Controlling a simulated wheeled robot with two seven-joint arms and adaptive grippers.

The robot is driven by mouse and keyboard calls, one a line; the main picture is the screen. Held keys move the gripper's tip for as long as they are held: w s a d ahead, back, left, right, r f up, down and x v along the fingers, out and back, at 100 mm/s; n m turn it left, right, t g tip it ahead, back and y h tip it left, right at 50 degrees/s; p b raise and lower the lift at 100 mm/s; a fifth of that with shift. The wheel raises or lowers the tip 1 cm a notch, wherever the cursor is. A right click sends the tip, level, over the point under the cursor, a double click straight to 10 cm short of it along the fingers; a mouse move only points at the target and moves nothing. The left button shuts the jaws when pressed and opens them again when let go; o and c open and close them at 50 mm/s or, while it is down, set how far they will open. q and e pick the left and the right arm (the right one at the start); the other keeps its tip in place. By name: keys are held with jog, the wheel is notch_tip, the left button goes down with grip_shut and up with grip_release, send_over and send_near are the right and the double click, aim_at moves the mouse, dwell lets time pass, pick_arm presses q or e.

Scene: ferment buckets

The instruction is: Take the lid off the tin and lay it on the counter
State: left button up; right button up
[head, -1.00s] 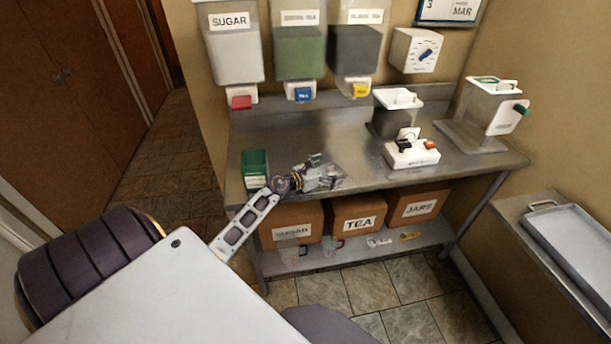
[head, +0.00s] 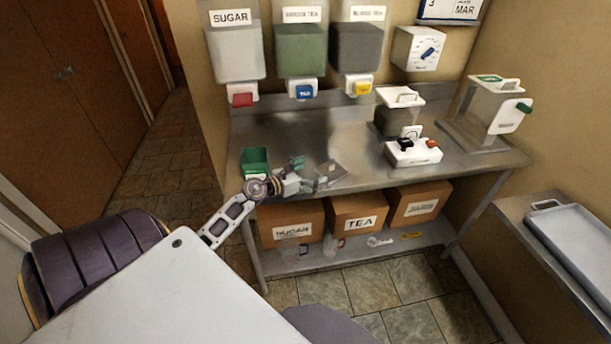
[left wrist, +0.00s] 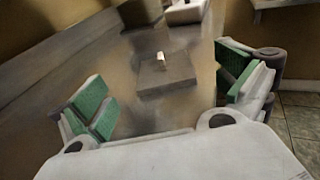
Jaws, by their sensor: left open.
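A flat square grey piece with a small pale knob, which looks like the lid (head: 335,172), lies on the steel counter (head: 290,135). It also shows in the left wrist view (left wrist: 168,76), ahead of and between my fingers. An open-topped green box with a pale label, which looks like the tin (head: 255,162), stands upright near the counter's left end. My left gripper (head: 310,174) is open and empty, just left of the lid and right of the green box. Its green-padded fingers stand wide apart in the left wrist view. My right gripper is out of view.
Dispensers, one labelled SUGAR (head: 233,52), hang above the counter. A white-topped dark container (head: 398,112) and a white switch box (head: 413,152) stand right of the lid. The counter behind the lid is clear.

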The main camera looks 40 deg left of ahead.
pick_arm(q)
jog(key=shift+v, duration=1.05)
jog(key=shift+s+a+r, duration=0.1)
jog(key=shift+s, duration=0.3)
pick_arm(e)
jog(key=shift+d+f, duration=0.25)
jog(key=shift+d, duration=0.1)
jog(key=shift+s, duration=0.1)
